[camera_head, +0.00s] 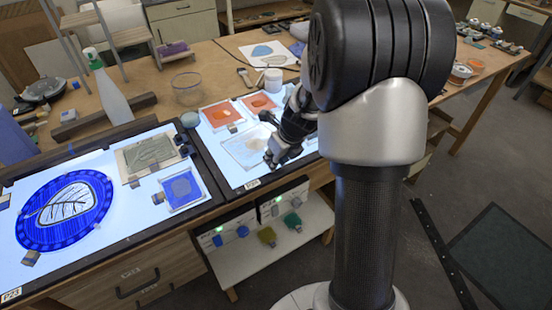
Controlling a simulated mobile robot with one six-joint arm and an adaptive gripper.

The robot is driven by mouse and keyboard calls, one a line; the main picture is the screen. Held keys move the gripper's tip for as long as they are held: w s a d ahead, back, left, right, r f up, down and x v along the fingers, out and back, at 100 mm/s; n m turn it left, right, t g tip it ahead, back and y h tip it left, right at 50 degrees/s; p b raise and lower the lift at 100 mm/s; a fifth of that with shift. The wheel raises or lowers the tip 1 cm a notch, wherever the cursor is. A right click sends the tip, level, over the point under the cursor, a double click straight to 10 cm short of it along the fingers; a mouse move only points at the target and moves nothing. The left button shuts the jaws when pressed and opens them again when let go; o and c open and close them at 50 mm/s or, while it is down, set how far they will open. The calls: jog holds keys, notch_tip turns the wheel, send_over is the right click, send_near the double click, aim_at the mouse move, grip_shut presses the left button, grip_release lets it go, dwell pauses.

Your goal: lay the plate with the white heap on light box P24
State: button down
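A clear plate (236,148) with a small pale whitish heap (257,143) lies over the lit surface of the right light box (208,138), near its front. The small label on that box's front edge is hard to read. My gripper (272,161) is at the plate's right front edge, pointing down and left. Its fingers are small and dark here, and I cannot tell whether they are open or shut on the plate's edge. I also cannot tell whether the plate rests fully on the box. My arm hides the right end of the box.
Two plates with orange heaps (221,114) (258,103) lie behind on the same box. The left light box (120,215), labelled P23, bears a blue round panel (28,230) and plates with grey (148,152) and blue (181,187) heaps. A glass bowl (187,88) and spray bottle (108,90) stand behind.

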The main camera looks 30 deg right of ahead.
jog(key=shift+f+b, duration=0.3)
jog(key=shift+f, duration=0.1)
dwell(0.8)
jog(key=shift+r+p, duration=0.15)
jog(key=shift+p, duration=0.25)
dwell(0.5)
jog(key=c, duration=1.3)
grip_release()
jog(key=o, duration=0.6)
jog(key=shift+r, duration=0.1)
